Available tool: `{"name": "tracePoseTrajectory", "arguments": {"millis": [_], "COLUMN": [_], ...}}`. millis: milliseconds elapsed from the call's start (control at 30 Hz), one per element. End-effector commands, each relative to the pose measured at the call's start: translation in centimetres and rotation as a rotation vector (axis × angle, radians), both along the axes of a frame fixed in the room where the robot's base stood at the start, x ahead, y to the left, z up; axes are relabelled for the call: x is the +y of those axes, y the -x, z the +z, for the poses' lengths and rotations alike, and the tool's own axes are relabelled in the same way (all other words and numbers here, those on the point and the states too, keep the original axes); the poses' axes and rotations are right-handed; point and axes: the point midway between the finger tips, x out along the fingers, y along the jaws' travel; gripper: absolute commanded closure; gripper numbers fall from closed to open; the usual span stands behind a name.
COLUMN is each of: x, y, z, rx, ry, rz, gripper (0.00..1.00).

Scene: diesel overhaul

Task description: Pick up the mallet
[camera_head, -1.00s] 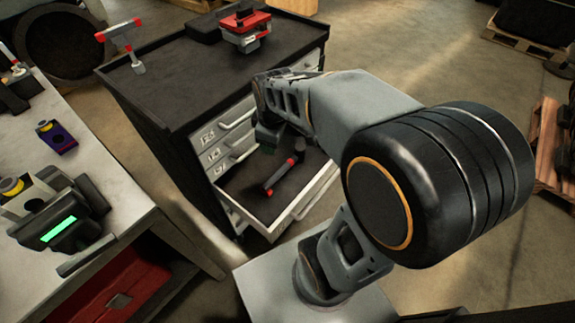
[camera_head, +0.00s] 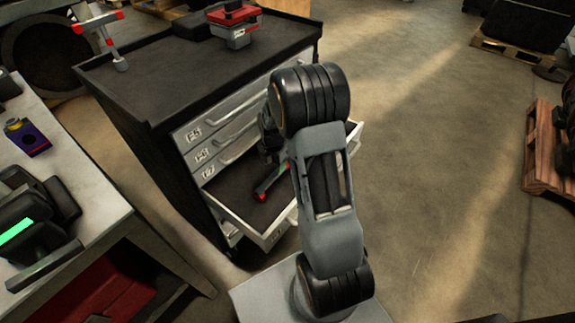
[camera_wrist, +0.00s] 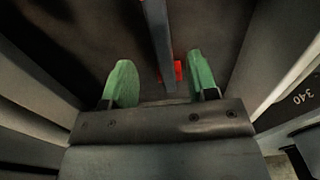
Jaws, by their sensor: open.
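A dark bar-shaped tool with red at both ends (camera_head: 268,183) lies in the open drawer. A T-shaped tool with a grey head and red ends (camera_head: 97,24) stands on the cabinet top at the left. I cannot tell for sure which is the mallet. My gripper (camera_wrist: 160,85) is open and empty, over the drawer. In the wrist view its green fingers stand on either side of a grey bar (camera_wrist: 157,35) with red near its lower end. In the head view my gripper is mostly hidden behind my arm.
The drawer's front wall (camera_head: 275,230) and sides hem in the space around my gripper. A red and grey vise-like thing (camera_head: 236,22) stands on the black cabinet top (camera_head: 180,75). A workbench (camera_head: 85,195) is at the left. The floor at the right is clear up to wooden pallets (camera_head: 548,160).

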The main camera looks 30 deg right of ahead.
Motion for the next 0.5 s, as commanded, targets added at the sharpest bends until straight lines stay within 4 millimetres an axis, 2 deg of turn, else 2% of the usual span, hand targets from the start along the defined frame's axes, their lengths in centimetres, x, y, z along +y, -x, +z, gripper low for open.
{"name": "tracePoseTrajectory", "arguments": {"millis": [100, 367, 500], "x": [0.0, 0.0, -0.2], "y": [0.0, 0.0, 0.1], "z": [-1.6, -3.0, -4.9], "rx": [0.001, 0.000, 0.002], "ry": [-0.001, 0.000, 0.000], "rz": [-0.001, -0.002, -0.003], "gripper": [0.47, 0.47, 0.47]}}
